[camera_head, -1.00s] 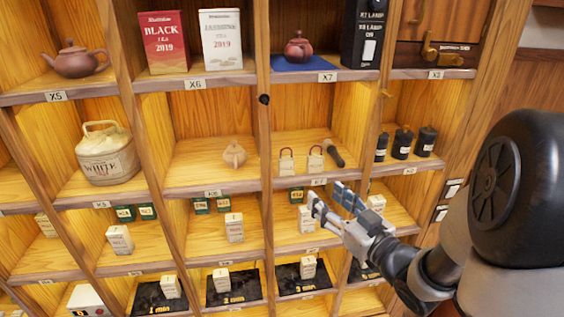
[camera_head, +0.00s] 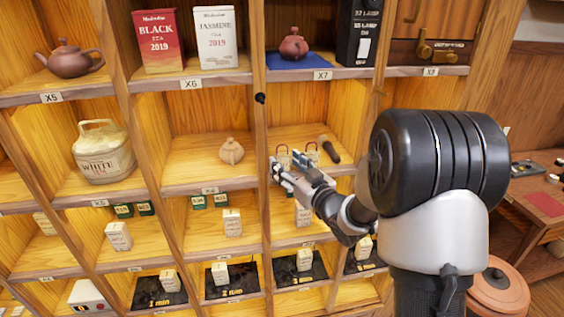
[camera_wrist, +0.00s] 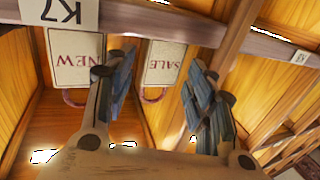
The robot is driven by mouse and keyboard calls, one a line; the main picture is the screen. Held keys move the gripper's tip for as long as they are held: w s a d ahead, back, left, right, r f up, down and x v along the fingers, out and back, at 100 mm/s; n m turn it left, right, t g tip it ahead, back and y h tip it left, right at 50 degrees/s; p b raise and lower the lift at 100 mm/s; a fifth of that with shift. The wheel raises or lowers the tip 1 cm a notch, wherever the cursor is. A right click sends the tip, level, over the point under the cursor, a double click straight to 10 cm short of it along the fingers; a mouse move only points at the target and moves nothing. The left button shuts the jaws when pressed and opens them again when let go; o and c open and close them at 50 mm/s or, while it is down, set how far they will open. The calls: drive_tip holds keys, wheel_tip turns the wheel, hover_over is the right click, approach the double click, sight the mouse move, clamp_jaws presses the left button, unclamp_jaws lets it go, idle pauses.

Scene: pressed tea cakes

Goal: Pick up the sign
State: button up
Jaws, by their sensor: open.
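Two small white signs with red loop handles stand on a middle shelf. My gripper (camera_head: 288,167) is open and empty in front of the left one.
The shelf edge (camera_head: 350,169) runs below the signs. Small boxes stand on the shelf beneath.

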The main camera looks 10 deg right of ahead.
drive_tip(key=shift+w+a, duration=0.1)
drive_tip(key=shift+w, duration=0.3)
drive_tip(key=shift+s, duration=0.1)
drive_tip(key=c, duration=0.8)
drive_tip(key=shift+r, duration=0.1)
drive_tip(key=shift+d+r, duration=0.25)
drive_tip(key=shift+r, duration=0.2)
wheel_tip(320, 180, up, 11)
drive_tip(key=s+d, duration=0.4)
drive_tip(key=d, duration=0.4)
drive_tip(key=s+d, duration=0.5)
drive_tip(key=d, duration=0.4)
drive_tip(key=shift+s+d+f, duration=0.15)
drive_tip(key=shift+s+f, duration=0.05)
drive_tip(key=shift+f, duration=0.05)
